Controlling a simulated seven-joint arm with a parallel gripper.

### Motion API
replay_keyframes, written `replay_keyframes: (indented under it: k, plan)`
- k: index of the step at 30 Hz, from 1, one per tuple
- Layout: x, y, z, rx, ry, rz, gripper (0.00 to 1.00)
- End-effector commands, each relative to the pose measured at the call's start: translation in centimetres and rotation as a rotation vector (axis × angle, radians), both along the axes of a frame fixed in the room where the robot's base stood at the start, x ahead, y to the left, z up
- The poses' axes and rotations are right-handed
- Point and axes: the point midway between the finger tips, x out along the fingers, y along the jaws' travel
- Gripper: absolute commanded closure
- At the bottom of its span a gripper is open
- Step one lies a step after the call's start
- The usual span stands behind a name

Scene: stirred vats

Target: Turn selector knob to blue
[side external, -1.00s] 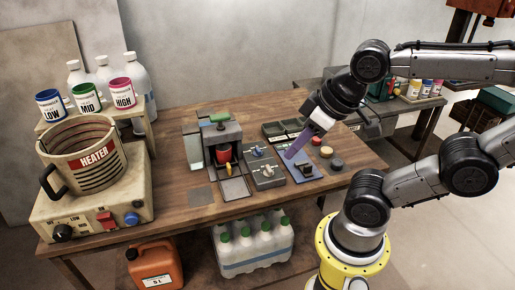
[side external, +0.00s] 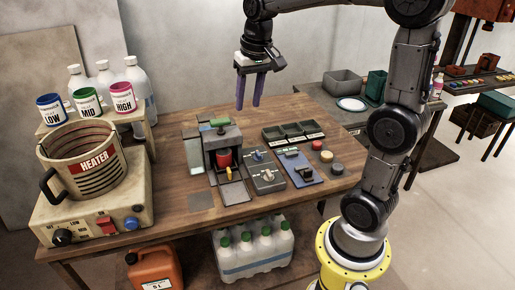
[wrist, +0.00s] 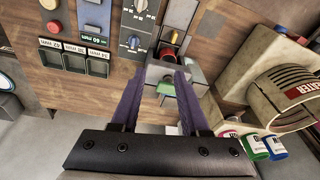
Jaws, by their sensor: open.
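A grey control box (side external: 267,182) stands near the middle of the table. It carries a knob with a blue part (side external: 257,154) at the back and a pale lever-like knob (side external: 268,176) at the front. The wrist view shows the box (wrist: 130,62) with one knob (wrist: 134,43) and a pale knob (wrist: 141,5) at the top edge. Which colour marks they point at is too small to read. My gripper (side external: 248,104) is open and empty, with purple fingers pointing down, raised above the back of the table. Its fingers (wrist: 157,78) span the lower middle of the wrist view, apart from the knobs.
Left of the box is a grey stand with a red vessel (side external: 224,157) and a green-topped part (side external: 219,121). Right are a blue panel (side external: 308,180), dark trays (side external: 293,132) and round buttons (side external: 326,156). A heater (side external: 84,153) stands left. Bare wood lies front and back.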

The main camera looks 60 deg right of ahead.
Motion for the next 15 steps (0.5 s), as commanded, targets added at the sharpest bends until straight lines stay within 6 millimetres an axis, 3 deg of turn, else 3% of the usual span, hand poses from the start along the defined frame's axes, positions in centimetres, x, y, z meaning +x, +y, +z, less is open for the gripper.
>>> replay_keyframes:
  k: [1,6,10,15]
  plan:
    - [1.0,-1.8,-1.3,0.014,0.037,-0.044,0.55]
    - [2.6,-6.3,-4.9,0.05,0.118,-0.138,0.55]
    - [2.4,-8.1,-7.1,0.073,0.163,-0.179,0.55]
    - [1.9,-8.9,-8.3,0.083,0.18,-0.202,0.55]
